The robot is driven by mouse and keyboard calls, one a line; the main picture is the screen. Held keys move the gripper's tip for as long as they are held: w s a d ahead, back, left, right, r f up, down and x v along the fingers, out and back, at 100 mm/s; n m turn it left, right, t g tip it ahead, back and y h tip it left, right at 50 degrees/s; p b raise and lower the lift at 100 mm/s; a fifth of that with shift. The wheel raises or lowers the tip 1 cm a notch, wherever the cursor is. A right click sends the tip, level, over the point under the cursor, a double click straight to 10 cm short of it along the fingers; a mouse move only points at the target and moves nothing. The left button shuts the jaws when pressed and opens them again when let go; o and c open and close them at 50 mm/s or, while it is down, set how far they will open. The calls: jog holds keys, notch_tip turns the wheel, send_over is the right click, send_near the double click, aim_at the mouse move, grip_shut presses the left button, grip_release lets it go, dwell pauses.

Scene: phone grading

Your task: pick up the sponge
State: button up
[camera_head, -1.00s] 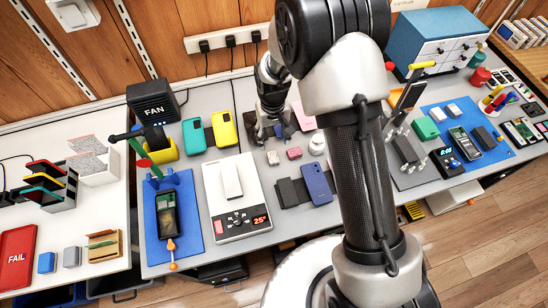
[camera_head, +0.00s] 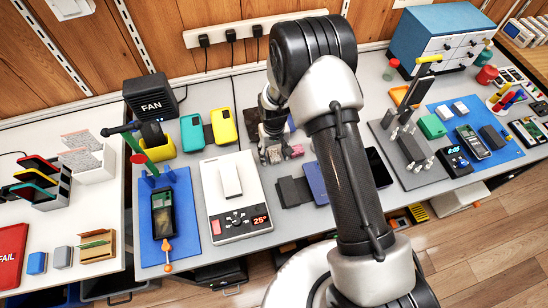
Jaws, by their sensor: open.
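My gripper (camera_head: 270,152) is open and points down at the back middle of the bench. A small greyish block (camera_head: 275,154) shows at its fingertips. It may lie between the fingers, but the view is too small to tell whether they touch it. A small pink block (camera_head: 297,151) lies just to the right of the fingers. No block is plainly marked as the sponge, and I cannot tell for certain which of these small blocks it is. My arm hides part of the bench to the right of the gripper.
A white device with a red display (camera_head: 235,195) stands left of the gripper. A dark slab (camera_head: 291,191) and a blue phone (camera_head: 315,182) lie in front of it. Yellow (camera_head: 224,126) and teal (camera_head: 191,133) phone cases stand behind left. A blue drawer cabinet (camera_head: 412,45) is at the back right.

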aim_at(274, 155)
jog(key=shift+r, duration=0.1)
jog(key=c, duration=0.8)
jog(key=shift+c, duration=0.2)
jog(key=shift+r, duration=0.1)
notch_tip(274, 155, up, 20)
jog(key=p, duration=0.5)
